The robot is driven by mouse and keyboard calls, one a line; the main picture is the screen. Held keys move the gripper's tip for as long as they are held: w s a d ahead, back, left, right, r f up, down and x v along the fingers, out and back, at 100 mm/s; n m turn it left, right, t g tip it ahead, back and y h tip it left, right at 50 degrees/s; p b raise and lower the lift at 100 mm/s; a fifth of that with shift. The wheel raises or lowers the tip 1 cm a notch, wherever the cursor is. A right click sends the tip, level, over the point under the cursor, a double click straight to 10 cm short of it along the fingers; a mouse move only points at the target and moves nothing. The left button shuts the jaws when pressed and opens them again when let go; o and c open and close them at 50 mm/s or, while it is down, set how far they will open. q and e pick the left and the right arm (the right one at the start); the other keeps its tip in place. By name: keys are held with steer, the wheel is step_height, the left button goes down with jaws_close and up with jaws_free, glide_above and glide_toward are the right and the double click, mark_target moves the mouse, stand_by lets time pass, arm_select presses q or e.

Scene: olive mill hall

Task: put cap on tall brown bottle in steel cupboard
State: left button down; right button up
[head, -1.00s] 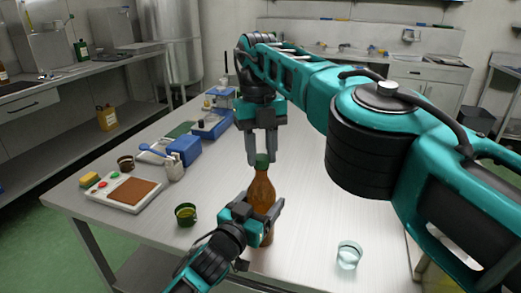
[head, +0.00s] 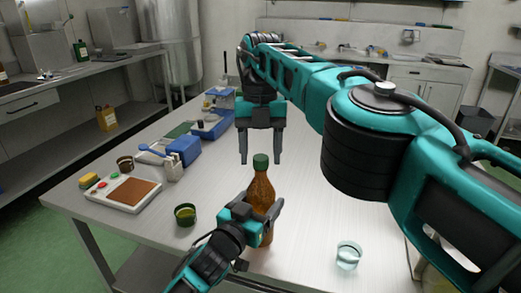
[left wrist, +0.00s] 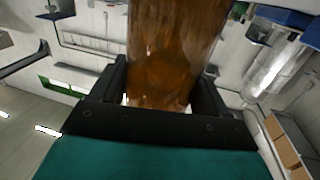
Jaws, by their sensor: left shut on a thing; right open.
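The tall brown bottle (head: 262,193) stands upright near the front of the steel table, with the green cap (head: 260,161) on its neck. My left gripper (head: 262,212) is shut around the bottle's body. In the left wrist view the amber bottle (left wrist: 172,50) fills the space between the fingers of my left gripper (left wrist: 165,95). No steel cupboard can be made out for certain.
On the steel table (head: 310,190) a scale with a brown pad (head: 133,191), a small green-rimmed jar (head: 185,214) and a blue box (head: 184,150) are at left. A glass of water (head: 348,255) stands at front right. The table between is clear.

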steer(key=r+n, duration=0.2)
steer(key=n, duration=0.1)
steer(key=r+n, duration=0.1)
steer(key=n, duration=0.2)
steer(key=r+n+t, duration=0.1)
steer(key=r+n, duration=0.1)
steer(key=n, duration=0.1)
steer(key=shift+w+r+n, duration=0.2)
steer(key=shift+r+n, duration=0.1)
steer(key=shift+n, duration=0.1)
steer(key=n, duration=0.1)
steer(key=r+n, duration=0.1)
steer(key=n, duration=0.2)
steer(key=shift+s+r, duration=0.3)
steer(key=shift+r, duration=0.1)
steer(key=shift+f, duration=4.05)
steer(key=shift+c, duration=0.5)
